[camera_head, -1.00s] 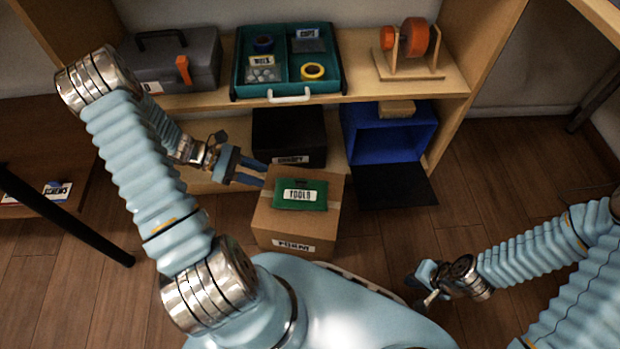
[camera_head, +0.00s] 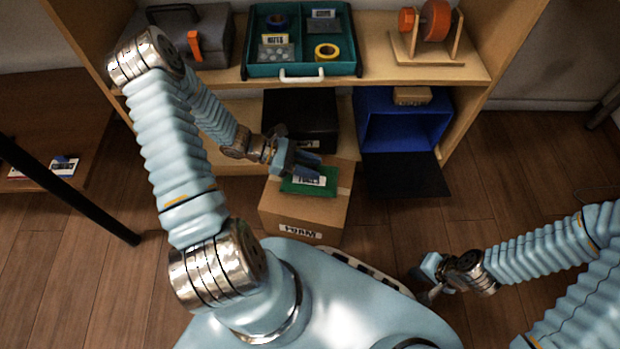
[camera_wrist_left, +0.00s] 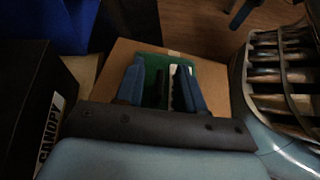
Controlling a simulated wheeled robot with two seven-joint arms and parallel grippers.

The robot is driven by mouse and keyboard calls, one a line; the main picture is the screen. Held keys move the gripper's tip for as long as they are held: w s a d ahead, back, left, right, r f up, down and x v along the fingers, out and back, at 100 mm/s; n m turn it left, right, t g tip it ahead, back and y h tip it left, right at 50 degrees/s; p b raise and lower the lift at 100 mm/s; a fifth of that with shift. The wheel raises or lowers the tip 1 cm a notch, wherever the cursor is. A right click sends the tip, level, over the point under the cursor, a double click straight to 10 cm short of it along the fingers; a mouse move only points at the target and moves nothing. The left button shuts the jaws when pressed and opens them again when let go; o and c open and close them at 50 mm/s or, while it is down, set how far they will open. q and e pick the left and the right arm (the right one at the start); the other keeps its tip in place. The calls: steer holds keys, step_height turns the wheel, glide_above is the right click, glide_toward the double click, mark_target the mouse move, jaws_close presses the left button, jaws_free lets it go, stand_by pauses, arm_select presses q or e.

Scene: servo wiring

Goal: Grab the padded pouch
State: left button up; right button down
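The green padded pouch (camera_head: 318,187) with a white label lies on top of a cardboard box (camera_head: 290,214). My left gripper (camera_head: 309,167) is over the pouch and hides part of it and its label. In the left wrist view its two blue fingers (camera_wrist_left: 162,82) are apart, with the green pouch (camera_wrist_left: 152,56) beyond and between them. I cannot tell whether the fingers touch it. My right gripper (camera_head: 430,277) is far to the right, low over the floor, away from the pouch; its fingers are too small to read.
A black box (camera_head: 300,112) labelled CANOPY in the left wrist view stands behind the cardboard box. An open blue bin (camera_head: 405,130) is to its right. The shelf above holds a toolbox (camera_head: 200,38), a teal tray (camera_head: 300,70) and a spool stand (camera_head: 430,30).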

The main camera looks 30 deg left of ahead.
arm_select(q)
steer(key=shift+c, duration=0.4)
jaws_close()
steer(key=shift+r, duration=0.1)
